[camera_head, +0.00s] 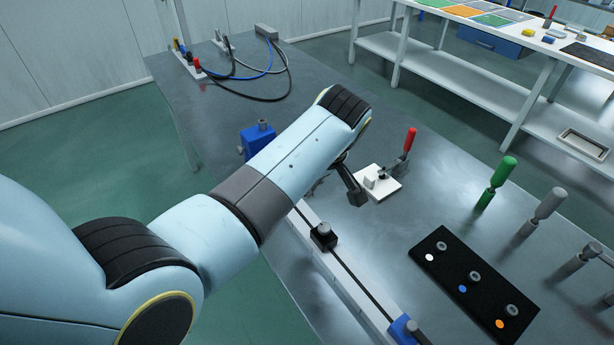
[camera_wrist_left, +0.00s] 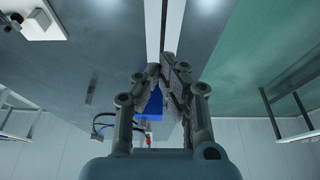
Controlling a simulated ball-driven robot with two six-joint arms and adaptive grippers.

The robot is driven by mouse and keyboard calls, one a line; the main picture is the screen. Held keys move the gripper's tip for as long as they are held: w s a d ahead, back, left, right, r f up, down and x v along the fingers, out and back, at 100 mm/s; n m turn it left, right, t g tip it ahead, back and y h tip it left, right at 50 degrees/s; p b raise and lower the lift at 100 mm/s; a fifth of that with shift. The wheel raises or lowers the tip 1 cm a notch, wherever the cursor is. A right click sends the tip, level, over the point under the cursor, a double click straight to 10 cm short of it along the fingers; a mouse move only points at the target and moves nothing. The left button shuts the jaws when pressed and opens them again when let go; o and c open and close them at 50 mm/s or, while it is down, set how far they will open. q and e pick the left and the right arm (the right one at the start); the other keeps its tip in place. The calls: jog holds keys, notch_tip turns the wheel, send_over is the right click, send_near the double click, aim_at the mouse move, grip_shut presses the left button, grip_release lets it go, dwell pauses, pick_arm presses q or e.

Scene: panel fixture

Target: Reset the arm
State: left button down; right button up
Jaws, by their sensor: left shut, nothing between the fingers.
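My left arm reaches across the head view from the left, over the near side of the grey table. Its gripper (camera_head: 352,190) shows partly below the wrist, close to a white plate (camera_head: 380,184) with a red-handled clamp (camera_head: 409,141). The rest of the gripper is hidden behind my arm. In the left wrist view the two fingers (camera_wrist_left: 166,65) are together, with nothing between them. A blue block (camera_wrist_left: 152,104) lies beyond the fingers there. I do not see my right gripper.
A rail with a black slider (camera_head: 323,236) runs along the table's near side. A black panel (camera_head: 473,283) with coloured dots lies at right, near green (camera_head: 496,182) and grey (camera_head: 541,212) handled tools. Cables (camera_head: 262,73) lie at the far end. A white shelf bench stands behind.

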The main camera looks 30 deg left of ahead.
pick_arm(q)
jog(key=s+a+r+m+t+h, duration=0.1)
jog(key=s+r+m, duration=0.55)
jog(key=s, duration=0.55)
jog(key=s+a+r+m+t+h, duration=0.1)
jog(key=s+r+m, duration=0.6)
jog(key=s, duration=0.5)
notch_tip(320, 180, down, 36)
jog(key=s+a+f+g+b, duration=0.1)
jog(key=s+a+b, duration=0.1)
jog(key=b, duration=0.9)
jog(key=s+f+b, duration=0.5)
jog(key=s+f, duration=0.4)
jog(key=f, duration=0.4)
jog(key=s+a+f+g+b, duration=0.1)
jog(key=s+f+b, duration=0.3)
jog(key=s+f, duration=0.6)
notch_tip(320, 180, down, 4)
jog(key=shift+a+f+h+b, duration=0.25)
jog(key=shift+h+b, duration=0.05)
jog(key=shift+b, duration=0.05)
pick_arm(e)
notch_tip(320, 180, down, 20)
jog(key=shift+s+a, duration=0.3)
jog(key=shift+a, duration=0.05)
